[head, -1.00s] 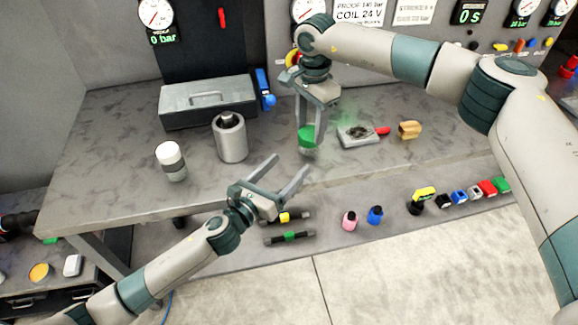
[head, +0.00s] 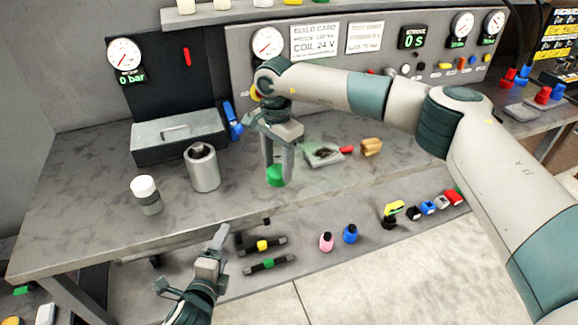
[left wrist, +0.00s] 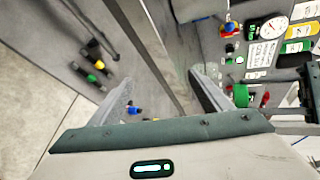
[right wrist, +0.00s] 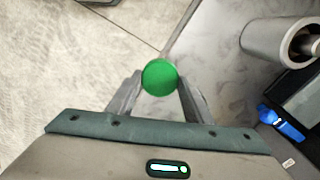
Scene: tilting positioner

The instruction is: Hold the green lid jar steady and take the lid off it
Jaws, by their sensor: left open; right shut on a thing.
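The green lid (head: 276,176) of the jar is between the fingertips of my right gripper (head: 277,168), near the front part of the bench. My right gripper is shut on it. In the right wrist view the lid (right wrist: 160,77) shows as a round green disc between the fingertips (right wrist: 160,88). The jar's body cannot be made out below the lid. A green shape, likely the same lid, shows in the left wrist view (left wrist: 241,95). My left gripper (head: 192,255) is open and empty, in front of the bench edge, apart from the jar.
A grey cylinder (head: 203,170) and a white-capped jar (head: 146,195) stand left on the bench (head: 90,215). A grey box (head: 178,138) is behind them. A small tray (head: 322,156) and a tan block (head: 371,147) lie right. Several small items lie along the lower shelf.

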